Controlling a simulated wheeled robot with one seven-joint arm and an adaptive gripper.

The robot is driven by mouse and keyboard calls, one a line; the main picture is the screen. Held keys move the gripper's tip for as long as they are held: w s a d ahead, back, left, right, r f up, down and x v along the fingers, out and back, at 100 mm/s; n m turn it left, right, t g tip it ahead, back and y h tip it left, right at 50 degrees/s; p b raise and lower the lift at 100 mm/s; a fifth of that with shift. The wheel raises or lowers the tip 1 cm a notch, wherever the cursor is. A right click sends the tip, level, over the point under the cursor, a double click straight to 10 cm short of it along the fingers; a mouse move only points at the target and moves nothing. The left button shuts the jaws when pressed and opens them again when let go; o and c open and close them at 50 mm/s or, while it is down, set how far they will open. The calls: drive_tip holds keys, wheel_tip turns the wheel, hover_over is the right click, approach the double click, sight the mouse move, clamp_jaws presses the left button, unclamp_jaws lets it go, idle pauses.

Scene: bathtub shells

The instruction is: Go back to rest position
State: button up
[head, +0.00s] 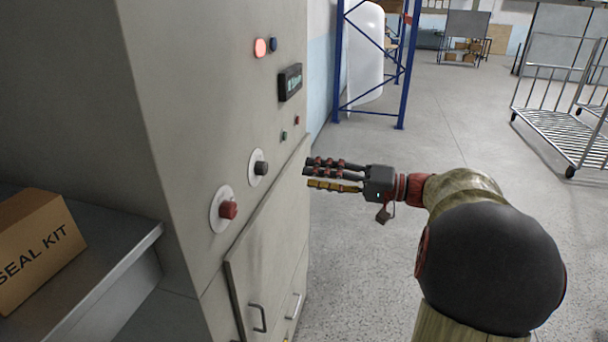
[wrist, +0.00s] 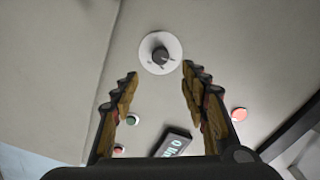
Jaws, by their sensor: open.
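My gripper (head: 308,174) is stretched out toward the front of a grey machine cabinet (head: 215,110) in the head view. Its fingers are apart and empty; they also show in the wrist view (wrist: 160,78). A black knob (wrist: 160,54) on a white round plate lies beyond the fingertips in the wrist view, between their lines. The same knob (head: 262,168) is left of the fingers in the head view. The fingers look apart from the knob.
A red knob (head: 229,210) on a white plate, a lit red lamp (head: 260,47) and a display (head: 290,82) are on the cabinet. A blue rack (head: 402,90) and a cart (head: 560,125) stand behind. Floor between is clear.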

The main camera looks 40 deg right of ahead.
drive_tip(key=shift+s+d, duration=0.1)
idle(0.6)
wheel_tip(320, 180, down, 12)
drive_tip(key=s+m+g+h, duration=0.3)
drive_tip(key=m+g, duration=0.1)
drive_tip(key=m, duration=0.2)
drive_tip(key=s+a+f+g+h+p, duration=0.2)
drive_tip(key=s+a+f+g+h, duration=0.1)
drive_tip(key=s+a+f+g, duration=0.35)
drive_tip(key=s+a+r+n+h+p, duration=0.1)
drive_tip(key=s+a+r+n, duration=0.2)
drive_tip(key=a, duration=0.2)
drive_tip(key=s+a+r+n+t+h+p, duration=0.1)
drive_tip(key=s+a+r+n+h+p, duration=0.1)
drive_tip(key=a, duration=0.4)
drive_tip(key=s+a+r+n+t+h+p, duration=0.1)
drive_tip(key=s+a+r+n+h+p, duration=0.1)
drive_tip(key=s+a+r+n, duration=0.2)
drive_tip(key=shift+a+r+n, duration=1)
drive_tip(key=shift+a, duration=0.15)
